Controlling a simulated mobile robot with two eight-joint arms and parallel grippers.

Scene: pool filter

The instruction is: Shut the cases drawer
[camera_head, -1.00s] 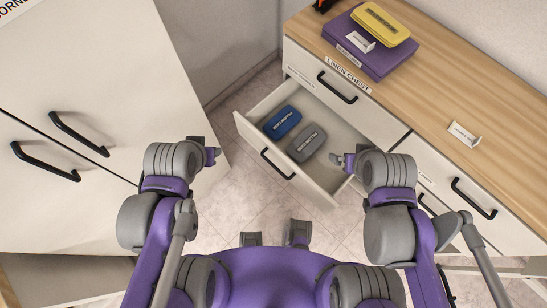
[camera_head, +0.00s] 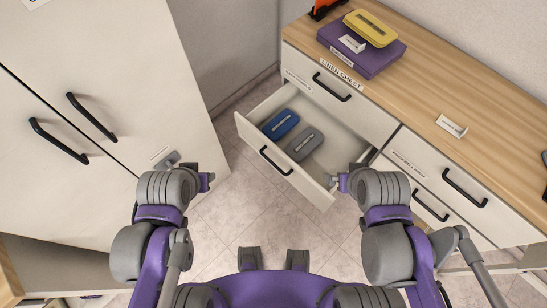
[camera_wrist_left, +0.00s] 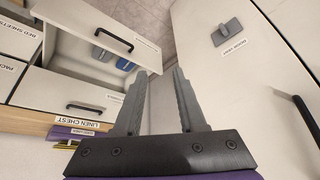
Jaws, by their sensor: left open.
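Inside lie a blue case (camera_head: 281,124) and a grey case (camera_head: 304,144). The drawer's handle also shows in the left wrist view (camera_wrist_left: 105,38). My left gripper (camera_head: 208,181) is open and empty, left of the drawer front and apart from it. Its two fingers (camera_wrist_left: 158,95) show spread in the left wrist view. My right gripper (camera_head: 334,182) is by the drawer's near right corner; I cannot tell whether it touches or is open.
The wooden-topped chest (camera_head: 455,90) carries a purple box (camera_head: 375,55), a yellow case (camera_head: 372,28) and a small label card (camera_head: 451,126). Its other drawers look closed. A white cabinet (camera_head: 90,60) with black handles stands at the left. Tiled floor (camera_head: 265,215) lies clear between them.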

